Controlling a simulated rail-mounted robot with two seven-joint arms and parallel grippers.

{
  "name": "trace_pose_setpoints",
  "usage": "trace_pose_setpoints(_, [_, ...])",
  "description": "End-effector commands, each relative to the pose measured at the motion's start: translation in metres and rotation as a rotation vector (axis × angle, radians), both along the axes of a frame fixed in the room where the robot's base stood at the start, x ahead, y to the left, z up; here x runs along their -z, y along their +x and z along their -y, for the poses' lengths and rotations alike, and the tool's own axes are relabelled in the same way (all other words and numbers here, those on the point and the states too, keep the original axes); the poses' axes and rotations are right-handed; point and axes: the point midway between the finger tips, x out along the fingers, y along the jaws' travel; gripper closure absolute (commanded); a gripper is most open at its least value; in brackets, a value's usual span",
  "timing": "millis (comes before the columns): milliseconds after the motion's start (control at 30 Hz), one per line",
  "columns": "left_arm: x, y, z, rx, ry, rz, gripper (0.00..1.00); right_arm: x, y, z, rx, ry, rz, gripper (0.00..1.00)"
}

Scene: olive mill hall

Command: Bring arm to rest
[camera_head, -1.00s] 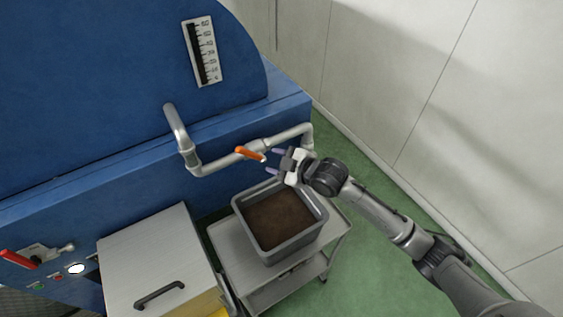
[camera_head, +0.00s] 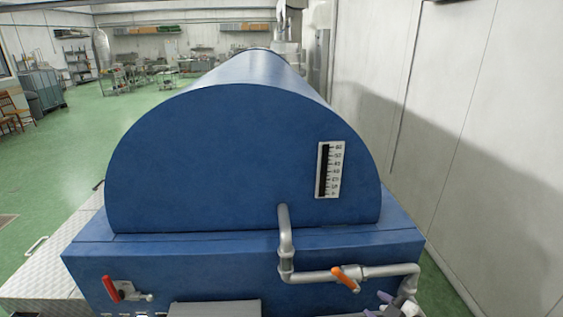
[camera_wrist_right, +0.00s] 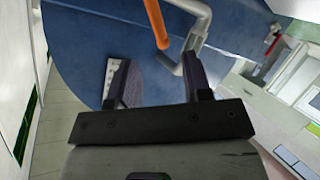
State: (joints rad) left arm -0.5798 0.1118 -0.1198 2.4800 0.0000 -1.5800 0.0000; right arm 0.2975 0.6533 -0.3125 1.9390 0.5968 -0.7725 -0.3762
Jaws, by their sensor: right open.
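My right gripper (camera_head: 385,304) shows only in part at the bottom right edge of the head view, close to the pipe's lower end. In the right wrist view its two fingers (camera_wrist_right: 160,85) stand apart with nothing between them. Past the fingertips is the orange valve handle (camera_wrist_right: 156,22), which also shows in the head view (camera_head: 345,279) on the grey pipe (camera_head: 312,276). The handle looks apart from the fingers. The rest of my right arm is out of the head view. My left gripper is in neither view.
The big blue machine (camera_head: 240,160) fills the middle, with a level scale (camera_head: 329,170) on its front. A red-handled valve (camera_head: 111,288) is at its lower left. A pale wall (camera_head: 480,130) stands close on the right. Green floor (camera_head: 45,165) is open at the left.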

Motion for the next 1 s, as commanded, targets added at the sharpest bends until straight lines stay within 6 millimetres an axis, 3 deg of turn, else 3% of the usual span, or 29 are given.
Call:
trace_pose_setpoints(167, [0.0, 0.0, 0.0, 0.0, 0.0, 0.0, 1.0, 0.016, -0.013, 0.016, 0.134, -0.052, -0.17, 0.55])
trace_pose_setpoints(300, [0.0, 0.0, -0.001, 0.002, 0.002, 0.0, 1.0, 0.002, -0.029, 0.026, 0.255, -0.1, -0.216, 0.55])
trace_pose_setpoints(467, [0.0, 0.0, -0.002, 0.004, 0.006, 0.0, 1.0, -0.013, -0.056, 0.02, 0.386, -0.093, -0.236, 0.55])
trace_pose_setpoints(767, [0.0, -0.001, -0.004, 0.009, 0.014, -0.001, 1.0, 0.031, -0.148, -0.004, 0.535, -0.013, -0.386, 0.55])
trace_pose_setpoints(1000, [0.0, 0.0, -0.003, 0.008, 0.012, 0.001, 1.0, 0.089, -0.235, -0.03, 0.574, 0.092, -0.58, 0.55])
